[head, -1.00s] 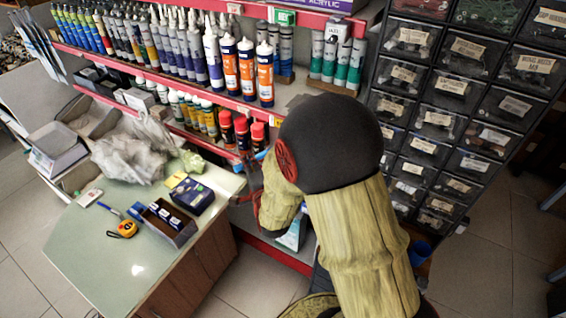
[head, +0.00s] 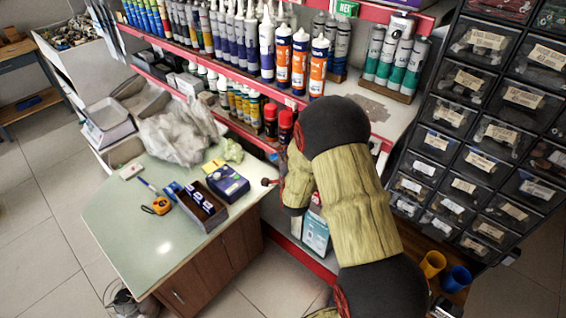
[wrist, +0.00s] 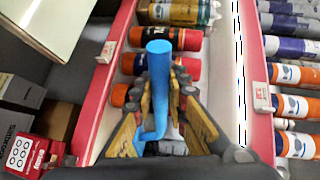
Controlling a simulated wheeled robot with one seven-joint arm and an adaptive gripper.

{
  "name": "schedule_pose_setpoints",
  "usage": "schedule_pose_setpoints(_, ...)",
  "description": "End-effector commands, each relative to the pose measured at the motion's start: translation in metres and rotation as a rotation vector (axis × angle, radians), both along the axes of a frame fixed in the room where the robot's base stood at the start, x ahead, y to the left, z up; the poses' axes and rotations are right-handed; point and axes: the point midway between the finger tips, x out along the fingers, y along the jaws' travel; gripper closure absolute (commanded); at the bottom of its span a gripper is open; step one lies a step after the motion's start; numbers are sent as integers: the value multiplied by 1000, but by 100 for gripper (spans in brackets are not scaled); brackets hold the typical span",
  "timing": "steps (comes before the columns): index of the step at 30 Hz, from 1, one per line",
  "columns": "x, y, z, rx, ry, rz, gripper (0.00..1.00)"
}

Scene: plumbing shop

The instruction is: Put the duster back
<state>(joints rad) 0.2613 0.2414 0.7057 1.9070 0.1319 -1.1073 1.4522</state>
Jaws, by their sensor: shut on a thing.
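The duster (wrist: 160,75) shows in the wrist view as a bright blue round-ended handle with a thinner curved blue part below it. My gripper (wrist: 165,100) is shut on it, with a yellow-and-black finger on each side. The rest of the duster is hidden behind the fingers or out of the frame. In the wrist view the duster is in front of red-capped and orange-capped tubes on a shelf. In the head view my arm covers most of the gripper, and I cannot make out the duster there.
A red-edged shelf (head: 215,72) carries many cartridges and tubes. Red-capped cans (head: 270,120) stand on the lower shelf close to my arm. A drawer cabinet (head: 480,130) stands at right. The counter (head: 135,235) holds a box (head: 200,208), tape measure (head: 158,206) and crumpled plastic (head: 178,133).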

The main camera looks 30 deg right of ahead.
Motion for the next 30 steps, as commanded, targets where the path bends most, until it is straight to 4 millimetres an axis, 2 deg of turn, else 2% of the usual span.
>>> schedule_pose_setpoints(5, 7, -2, -7, -1, -2, 0, 100)
schedule_pose_setpoints(12, 7, -2, -40, -1, 0, 0, 100)
schedule_pose_setpoints(23, 7, -2, -41, -1, -2, 0, 100)
schedule_pose_setpoints(24, 7, -2, -41, 0, 0, 0, 84)
schedule_pose_setpoints(30, 7, -2, -41, 0, 0, 0, 72)
